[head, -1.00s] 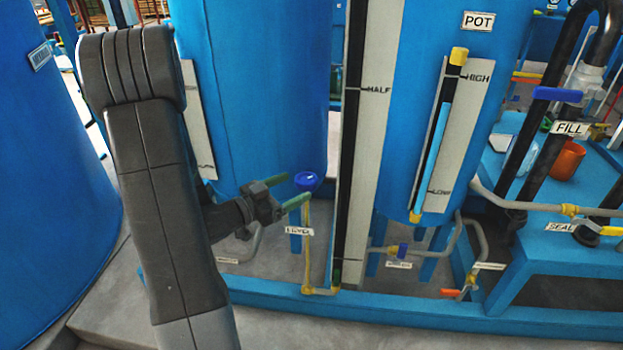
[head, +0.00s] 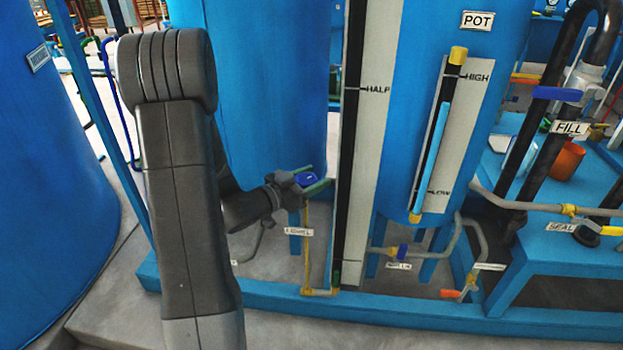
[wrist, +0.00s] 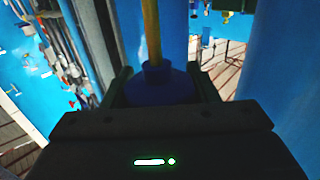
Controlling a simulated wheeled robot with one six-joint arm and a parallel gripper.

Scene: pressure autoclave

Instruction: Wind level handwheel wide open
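The level handwheel is a small blue wheel (head: 307,178) on top of a thin yellow pipe, left of the tall black-and-white gauge strip. My gripper (head: 315,178) has reached it from the left, with one green finger behind the wheel and one in front. In the wrist view the blue wheel (wrist: 160,88) sits between the two dark fingers (wrist: 165,82), with the yellow pipe running up from it. The fingers look apart around the wheel; whether they touch its rim I cannot tell. Part of the wheel is hidden by the fingers.
The blue tank (head: 265,90) stands right behind the wheel. The gauge strip (head: 350,200) rises close to its right. A blue frame rail (head: 400,310) runs along the floor below. Other valves, such as a small blue one (head: 402,251), sit to the right.

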